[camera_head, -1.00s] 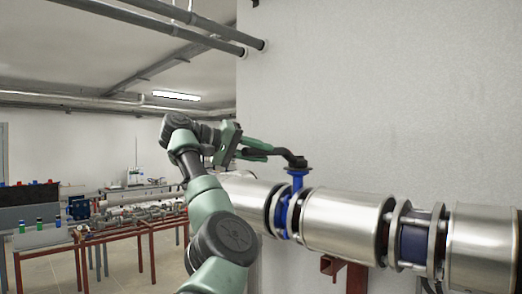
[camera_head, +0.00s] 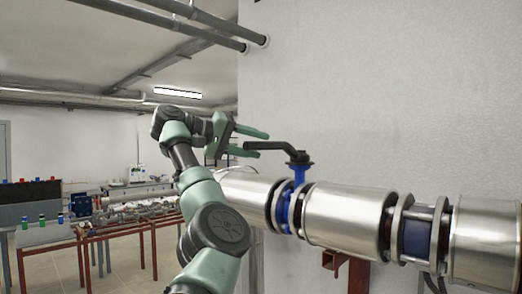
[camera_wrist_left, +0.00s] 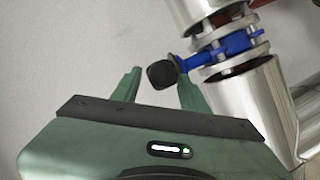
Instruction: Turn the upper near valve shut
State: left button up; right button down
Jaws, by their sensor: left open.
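The valve is a blue body (camera_head: 295,205) set between silver pipe sections, with a blue stem on top. Its black lever (camera_head: 272,146) reaches left from the stem, roughly along the pipe. My left gripper (camera_head: 258,142) is open, its green fingers pointing at the lever's free end. In the left wrist view, the rounded black lever end (camera_wrist_left: 161,74) shows between the two open fingertips (camera_wrist_left: 157,78), with the blue valve body (camera_wrist_left: 228,46) behind it to the right. I cannot tell whether a finger touches the lever. My right gripper is not in view.
The silver pipe (camera_head: 345,215) runs along the pale wall to the right, with a second blue flanged piece (camera_head: 415,238) on it. A red-brown bracket (camera_head: 345,265) stands below. Red-framed benches (camera_head: 125,235) are at the far left. The space above the lever is clear.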

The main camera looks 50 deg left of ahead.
pick_arm(q)
jog(key=v, duration=0.4)
jog(key=b+v, duration=0.1)
jog(key=shift+s+a+f, duration=0.1)
jog(key=shift+s+a, duration=0.25)
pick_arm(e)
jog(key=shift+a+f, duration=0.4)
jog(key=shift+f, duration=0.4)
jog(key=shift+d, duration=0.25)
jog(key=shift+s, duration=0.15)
